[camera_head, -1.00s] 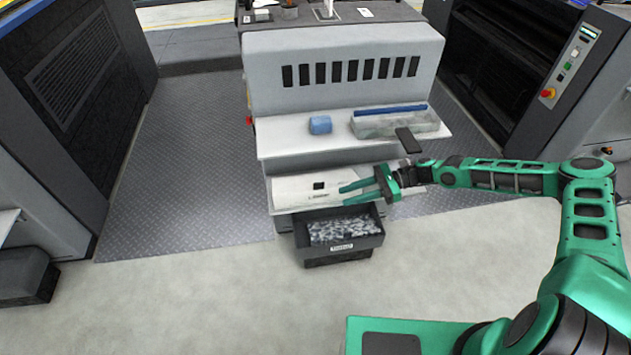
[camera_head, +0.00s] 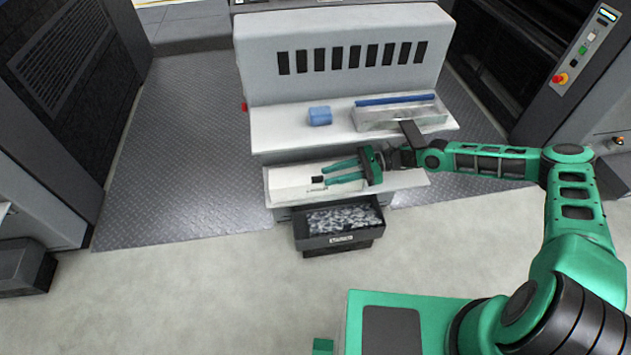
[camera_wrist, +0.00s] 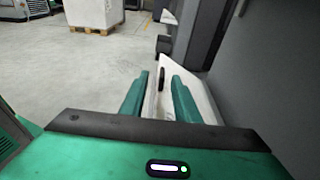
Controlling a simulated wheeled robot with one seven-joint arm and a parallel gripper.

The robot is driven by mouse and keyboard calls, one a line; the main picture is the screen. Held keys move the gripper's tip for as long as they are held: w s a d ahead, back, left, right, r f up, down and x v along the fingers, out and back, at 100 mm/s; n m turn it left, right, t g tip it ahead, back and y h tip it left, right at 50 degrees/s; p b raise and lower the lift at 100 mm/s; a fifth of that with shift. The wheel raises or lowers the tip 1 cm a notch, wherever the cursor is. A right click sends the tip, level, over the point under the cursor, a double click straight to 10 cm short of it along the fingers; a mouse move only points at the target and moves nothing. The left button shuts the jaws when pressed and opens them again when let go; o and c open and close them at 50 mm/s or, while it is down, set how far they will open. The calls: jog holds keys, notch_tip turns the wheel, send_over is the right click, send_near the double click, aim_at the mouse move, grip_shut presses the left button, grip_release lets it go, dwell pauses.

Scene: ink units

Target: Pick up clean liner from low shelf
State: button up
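The low shelf (camera_head: 405,180) is a pale ledge on the front of the grey machine. A flat white piece (camera_head: 288,179), which looks like the clean liner, lies on its left part, with a small dark mark near its right end. My gripper (camera_head: 326,176) reaches in from the right at this shelf, its two green fingers pointing left over the white piece's right end. In the wrist view the fingers of my gripper (camera_wrist: 160,77) are apart. White surface with a dark oval mark (camera_wrist: 162,78) shows between them. I cannot tell whether the fingers touch it.
A dark bin (camera_head: 340,240) with crumpled grey material sits below the shelf. The upper shelf (camera_head: 280,137) holds a blue block (camera_head: 320,116) and a clear tray (camera_head: 400,117) with a blue bar. Dark cabinets stand on both sides. The floor in front is open.

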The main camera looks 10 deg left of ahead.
aim_at(317, 177)
jog(key=x, duration=0.5)
jog(key=shift+w+a, duration=0.15)
jog(key=shift+w, duration=0.1)
grip_shut()
dwell(1.2)
